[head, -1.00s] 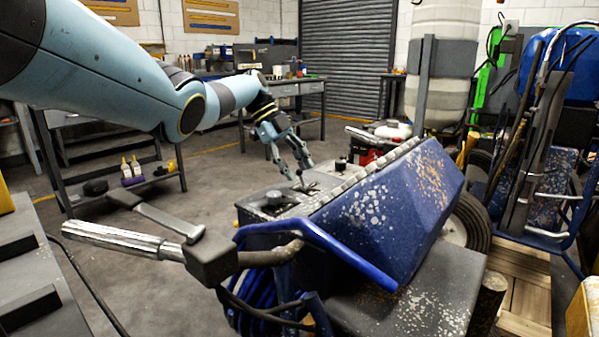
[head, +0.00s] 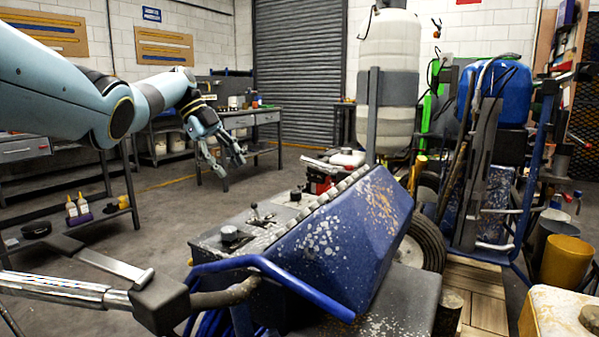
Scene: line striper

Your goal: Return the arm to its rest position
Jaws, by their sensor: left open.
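My left arm comes in from the upper left in the head view. My left gripper (head: 228,163) is open and empty, its fingers pointing down and to the right. It hangs in the air above and behind the blue line striper (head: 345,237), apart from it. The striper's grey control panel (head: 246,229) shows a small lever (head: 255,213) and a dark knob (head: 230,234), both clear of the gripper. My right gripper is out of the picture.
The striper's blue handle bar (head: 262,265) and grey grip stand in front. A workbench (head: 245,121) and a low shelf with bottles (head: 76,211) are behind and left. A white tank (head: 389,65) stands behind the striper. Open floor (head: 165,215) lies below the arm.

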